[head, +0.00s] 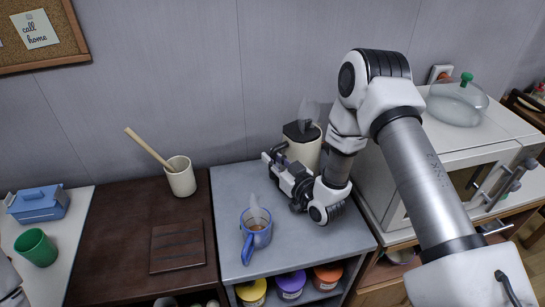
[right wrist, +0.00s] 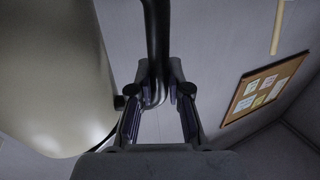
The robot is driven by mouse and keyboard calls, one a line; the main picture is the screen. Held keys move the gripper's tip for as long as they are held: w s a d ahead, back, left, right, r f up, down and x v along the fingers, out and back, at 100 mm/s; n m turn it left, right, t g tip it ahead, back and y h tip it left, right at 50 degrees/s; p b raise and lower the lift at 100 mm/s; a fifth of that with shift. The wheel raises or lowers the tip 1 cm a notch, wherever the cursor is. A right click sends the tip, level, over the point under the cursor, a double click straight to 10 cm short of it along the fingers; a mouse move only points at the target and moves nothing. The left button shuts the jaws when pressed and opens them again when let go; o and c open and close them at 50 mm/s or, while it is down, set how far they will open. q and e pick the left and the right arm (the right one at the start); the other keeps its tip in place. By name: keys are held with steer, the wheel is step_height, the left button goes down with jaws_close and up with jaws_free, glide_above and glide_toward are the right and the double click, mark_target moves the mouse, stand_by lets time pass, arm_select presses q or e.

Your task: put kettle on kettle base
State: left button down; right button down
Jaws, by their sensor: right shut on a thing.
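The cream kettle (head: 303,152) with a black lid stands upright at the back of the grey counter, with faint steam above it. My right gripper (head: 272,158) is at its left side, shut on its black handle. In the right wrist view the handle (right wrist: 156,45) runs between the fingers (right wrist: 159,100), and the pale kettle body (right wrist: 50,80) fills the left. My right arm hides the kettle's lower part. I cannot make out a kettle base, or whether the kettle's underside touches anything. My left gripper is out of view.
A blue mug (head: 257,238) stands in front on the grey counter (head: 230,190). A white appliance (head: 440,155) with a glass dome (head: 457,101) is at right. A cream pot (head: 181,179) holding a wooden stick and a dark square board (head: 177,247) are on the brown counter.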

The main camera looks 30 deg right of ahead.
steer(key=shift+w, duration=0.15)
steer(key=shift+f+b, duration=0.5)
steer(key=c, duration=1)
jaws_free()
steer(key=shift+c, duration=0.2)
steer(key=s+d, duration=0.1)
steer(key=s, duration=1.1)
steer(key=shift+d, duration=0.4)
